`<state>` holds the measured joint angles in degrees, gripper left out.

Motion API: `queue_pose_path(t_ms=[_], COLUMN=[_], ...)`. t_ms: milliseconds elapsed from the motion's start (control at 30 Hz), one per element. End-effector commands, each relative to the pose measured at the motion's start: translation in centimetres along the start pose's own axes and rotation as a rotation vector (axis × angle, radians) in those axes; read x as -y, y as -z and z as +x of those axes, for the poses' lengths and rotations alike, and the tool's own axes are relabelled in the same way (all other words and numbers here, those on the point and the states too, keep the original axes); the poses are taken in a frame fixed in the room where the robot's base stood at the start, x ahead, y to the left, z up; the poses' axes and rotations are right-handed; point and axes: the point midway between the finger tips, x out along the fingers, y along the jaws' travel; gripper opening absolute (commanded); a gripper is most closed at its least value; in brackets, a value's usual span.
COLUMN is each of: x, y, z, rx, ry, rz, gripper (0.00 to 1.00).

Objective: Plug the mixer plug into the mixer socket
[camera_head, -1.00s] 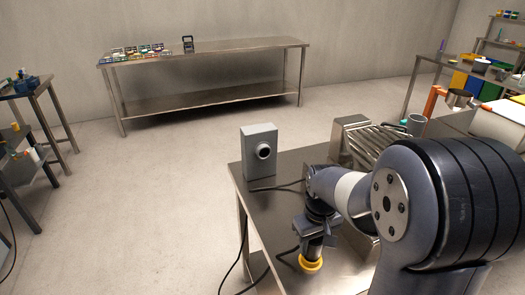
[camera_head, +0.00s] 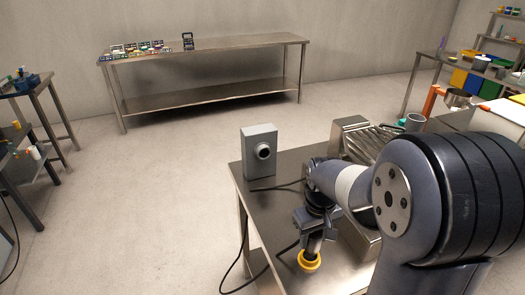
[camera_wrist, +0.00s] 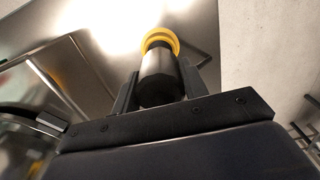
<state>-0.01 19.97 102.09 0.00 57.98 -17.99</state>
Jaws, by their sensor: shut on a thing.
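The mixer plug (camera_head: 309,261), a dark cylinder with a yellow ring at its end, hangs from my gripper (camera_head: 315,238) with the ring downward and slightly tilted. My gripper is shut on it, above the steel table. In the wrist view the plug (camera_wrist: 160,78) sits between the two dark fingers of my gripper (camera_wrist: 158,72), its yellow ring beyond the fingertips. The likely mixer socket (camera_head: 263,150) is a round, pale-rimmed port on the face of an upright grey box (camera_head: 257,165) at the table's far left corner. Plug and socket are clearly apart.
The steel table (camera_head: 283,208) has bare room in front of the box. A dark cable (camera_head: 262,272) runs by its left edge. A ribbed metal machine (camera_head: 372,142) stands behind my arm. A long steel bench (camera_head: 215,48) stands at the back wall.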

Motion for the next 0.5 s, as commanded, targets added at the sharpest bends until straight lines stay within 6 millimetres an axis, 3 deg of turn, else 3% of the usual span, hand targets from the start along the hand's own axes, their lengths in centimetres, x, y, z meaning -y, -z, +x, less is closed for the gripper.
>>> queue_pose_path(t_ms=[500], x=[0.0], y=[0.1], z=[-5.5], rx=[-0.003], ry=[-0.001], rz=[0.0], gripper=[0.14])
